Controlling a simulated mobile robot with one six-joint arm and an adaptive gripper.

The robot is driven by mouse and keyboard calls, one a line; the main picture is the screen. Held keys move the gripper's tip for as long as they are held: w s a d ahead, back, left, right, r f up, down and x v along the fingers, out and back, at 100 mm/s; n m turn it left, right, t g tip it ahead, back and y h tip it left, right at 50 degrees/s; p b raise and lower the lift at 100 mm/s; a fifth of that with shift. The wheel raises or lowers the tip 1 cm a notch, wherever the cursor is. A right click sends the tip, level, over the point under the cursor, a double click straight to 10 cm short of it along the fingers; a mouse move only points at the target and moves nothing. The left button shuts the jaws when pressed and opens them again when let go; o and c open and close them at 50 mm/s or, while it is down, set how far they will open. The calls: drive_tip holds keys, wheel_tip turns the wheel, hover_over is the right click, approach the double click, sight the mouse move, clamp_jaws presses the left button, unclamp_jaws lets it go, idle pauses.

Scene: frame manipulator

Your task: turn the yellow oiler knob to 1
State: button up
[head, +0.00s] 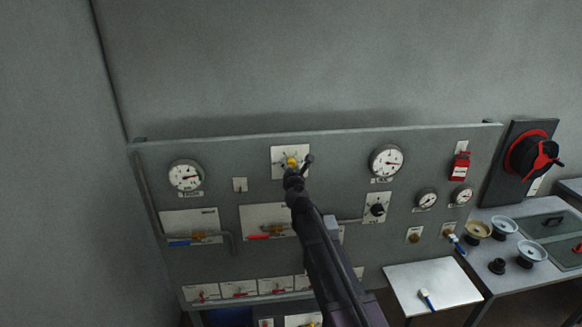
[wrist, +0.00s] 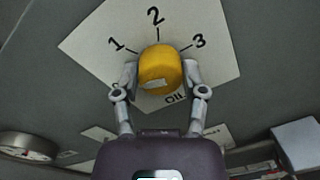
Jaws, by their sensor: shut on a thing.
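The yellow oiler knob (wrist: 160,62) sits on a white square dial plate (wrist: 88,42), which looks tilted in the wrist view. The numbers 1, 2 and 3 run from upper left to upper right around the knob. A label partly reading "OIL" shows below it, partly covered. My gripper (wrist: 160,78) is shut on the knob, one finger on each side. A pale patch shows on the knob's lower left face; I cannot tell which number the knob points to. In the head view the knob (head: 291,161) shows just above my gripper (head: 293,173).
The grey panel (head: 345,150) carries round gauges (head: 386,161), a black knob (head: 376,209), and red (head: 262,236) and blue (head: 185,242) handled valves close below. A red-black wheel (head: 533,155) and a side table (head: 432,286) stand right. The wall above is bare.

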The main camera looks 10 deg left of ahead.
drive_tip(key=m, duration=0.4)
drive_tip(key=shift+w+r+m, duration=0.1)
drive_tip(key=shift+m, duration=2.1)
drive_tip(key=o, duration=1.1)
drive_tip(key=shift+o, duration=0.2)
